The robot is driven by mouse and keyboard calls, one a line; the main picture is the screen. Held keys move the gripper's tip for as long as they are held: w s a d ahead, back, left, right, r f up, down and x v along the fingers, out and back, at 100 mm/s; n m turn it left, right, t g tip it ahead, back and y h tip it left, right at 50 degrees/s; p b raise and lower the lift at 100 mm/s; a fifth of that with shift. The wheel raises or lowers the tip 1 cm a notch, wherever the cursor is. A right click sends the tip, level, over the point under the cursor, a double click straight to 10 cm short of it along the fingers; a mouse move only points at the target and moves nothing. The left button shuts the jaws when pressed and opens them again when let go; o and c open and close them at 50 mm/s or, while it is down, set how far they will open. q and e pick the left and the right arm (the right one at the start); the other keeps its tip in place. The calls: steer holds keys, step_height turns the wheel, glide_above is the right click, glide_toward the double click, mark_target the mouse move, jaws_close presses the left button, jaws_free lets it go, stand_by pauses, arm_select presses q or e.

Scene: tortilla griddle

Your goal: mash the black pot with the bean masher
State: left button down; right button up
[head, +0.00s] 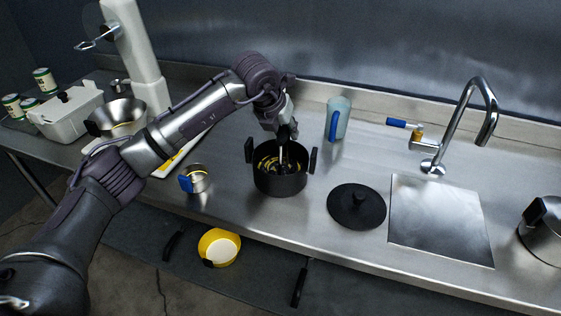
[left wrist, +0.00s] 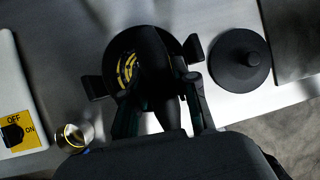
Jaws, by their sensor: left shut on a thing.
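The black pot (head: 280,182) stands upright on the steel counter with a handle at each side. Something yellow shows inside it. My left gripper (head: 285,136) is above the pot's opening, shut on the dark handle of the bean masher (head: 284,158). The masher points down into the pot, and its lower end is hard to make out against the dark inside. In the left wrist view the pot (left wrist: 118,72) lies beyond the fingers, and the masher handle (left wrist: 160,80) covers part of the opening. My right gripper is in neither view.
A black lid (head: 357,207) lies right of the pot, beside the covered sink (head: 440,218) and faucet. A small blue-handled cup (head: 195,179) stands to the left, and a pale blue-handled pitcher (head: 338,118) behind. A yellow bowl (head: 219,247) is below the counter edge.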

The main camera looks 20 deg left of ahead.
arm_select(q)
steer(key=shift+f+b, duration=0.9)
steer(key=shift+f, duration=0.15)
steer(key=shift+r, duration=0.15)
steer(key=shift+r+p, duration=0.55)
steer(key=shift+r, duration=0.5)
steer(key=shift+w+a, duration=0.35)
steer(key=shift+w, duration=0.4)
steer(key=shift+w+a, duration=0.3)
steer(key=shift+w, duration=0.4)
steer(key=shift+f+b, duration=0.2)
steer(key=shift+b, duration=0.1)
